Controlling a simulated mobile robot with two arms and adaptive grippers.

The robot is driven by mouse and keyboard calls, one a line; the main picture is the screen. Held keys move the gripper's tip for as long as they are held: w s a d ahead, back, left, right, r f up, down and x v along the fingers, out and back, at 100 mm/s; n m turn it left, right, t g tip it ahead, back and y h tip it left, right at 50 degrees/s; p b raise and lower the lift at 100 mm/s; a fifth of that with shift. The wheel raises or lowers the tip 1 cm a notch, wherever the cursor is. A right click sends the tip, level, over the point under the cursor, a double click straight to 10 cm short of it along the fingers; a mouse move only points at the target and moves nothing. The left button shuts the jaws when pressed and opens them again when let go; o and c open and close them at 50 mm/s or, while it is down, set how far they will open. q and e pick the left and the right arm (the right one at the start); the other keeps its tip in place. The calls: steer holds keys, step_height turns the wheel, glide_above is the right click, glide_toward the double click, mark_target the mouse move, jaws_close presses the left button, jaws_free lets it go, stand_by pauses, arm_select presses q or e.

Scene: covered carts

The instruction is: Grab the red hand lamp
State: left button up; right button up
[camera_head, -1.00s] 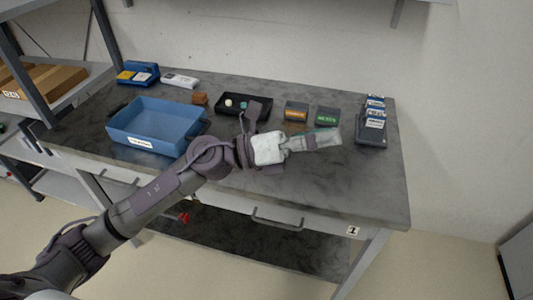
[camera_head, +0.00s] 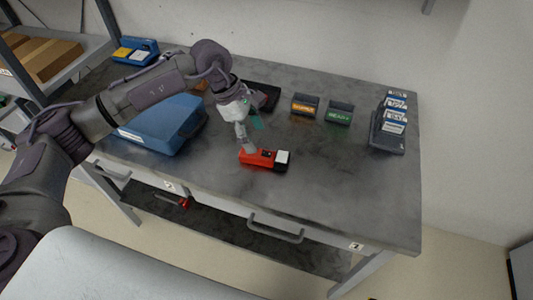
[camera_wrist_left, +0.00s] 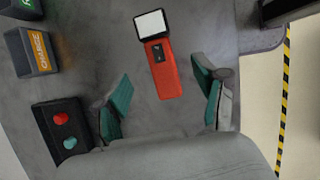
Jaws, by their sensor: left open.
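The red hand lamp (camera_head: 262,158) lies on the grey table top, with a black end and a white panel at its right. My left gripper (camera_head: 252,136) is open just above its left end, pointing down. In the left wrist view the lamp (camera_wrist_left: 166,72) lies between the two teal fingertips of my left gripper (camera_wrist_left: 164,97), with a gap on each side. Its white panel end points away from the gripper. My right gripper is not in view.
A blue bin (camera_head: 163,133) stands left of the lamp, partly behind my arm. A card holder (camera_head: 385,134) stands right. The table front right is clear.

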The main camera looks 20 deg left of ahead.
mark_target(266, 152)
arm_select(q)
steer(key=shift+x, duration=0.75)
steer(key=shift+w+d+f, duration=0.1)
steer(key=shift+w+f, duration=0.15)
steer(key=shift+f, duration=0.1)
steer(key=shift+s+d+f+p, duration=0.15)
steer(key=shift+d+f+p, duration=0.15)
steer(key=shift+f+p, duration=0.2)
steer(key=p+x, duration=0.1)
steer(key=x, duration=0.2)
steer(key=shift+d+f, duration=0.2)
steer(key=shift+f, duration=0.05)
steer(key=shift+d+f+p, duration=0.1)
steer(key=shift+f+p, duration=0.15)
steer(key=shift+p, duration=0.05)
steer(key=shift+f, duration=0.1)
steer(key=shift+c, duration=0.4)
jaws_close()
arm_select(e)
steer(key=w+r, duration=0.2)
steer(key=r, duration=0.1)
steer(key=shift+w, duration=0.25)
